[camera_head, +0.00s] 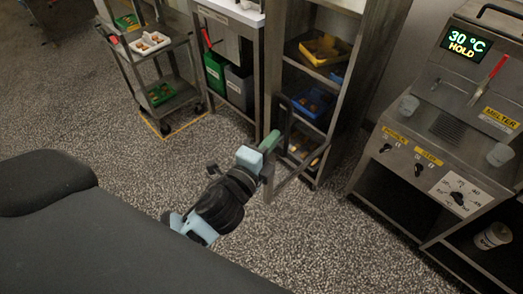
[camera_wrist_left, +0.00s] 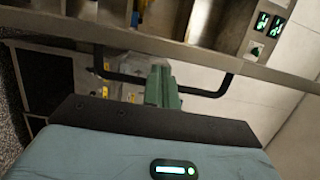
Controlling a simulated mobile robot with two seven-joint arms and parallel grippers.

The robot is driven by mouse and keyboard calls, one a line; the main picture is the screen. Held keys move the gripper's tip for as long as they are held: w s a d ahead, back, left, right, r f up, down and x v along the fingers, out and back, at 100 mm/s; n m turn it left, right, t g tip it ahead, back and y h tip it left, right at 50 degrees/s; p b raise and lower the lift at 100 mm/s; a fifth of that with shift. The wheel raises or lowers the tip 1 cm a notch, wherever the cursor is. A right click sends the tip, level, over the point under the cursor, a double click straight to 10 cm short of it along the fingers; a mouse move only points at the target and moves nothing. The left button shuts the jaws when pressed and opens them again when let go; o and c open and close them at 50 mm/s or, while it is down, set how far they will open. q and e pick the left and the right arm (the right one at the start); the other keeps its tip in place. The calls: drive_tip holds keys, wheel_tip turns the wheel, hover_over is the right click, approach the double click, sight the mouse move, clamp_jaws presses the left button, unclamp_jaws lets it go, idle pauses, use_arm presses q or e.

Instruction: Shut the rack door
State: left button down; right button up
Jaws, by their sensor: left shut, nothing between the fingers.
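My right gripper is out of view.
A melter machine (camera_head: 450,130) stands right of the rack. A workbench (camera_head: 232,14) with green and grey bins stands left of it, then a wheeled cart (camera_head: 165,60) in a yellow floor outline. Speckled floor (camera_head: 310,240) is clear in front.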

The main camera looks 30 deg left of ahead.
use_arm(q)
drive_tip(key=shift+w+d, duration=0.1)
drive_tip(key=shift+w, duration=0.75)
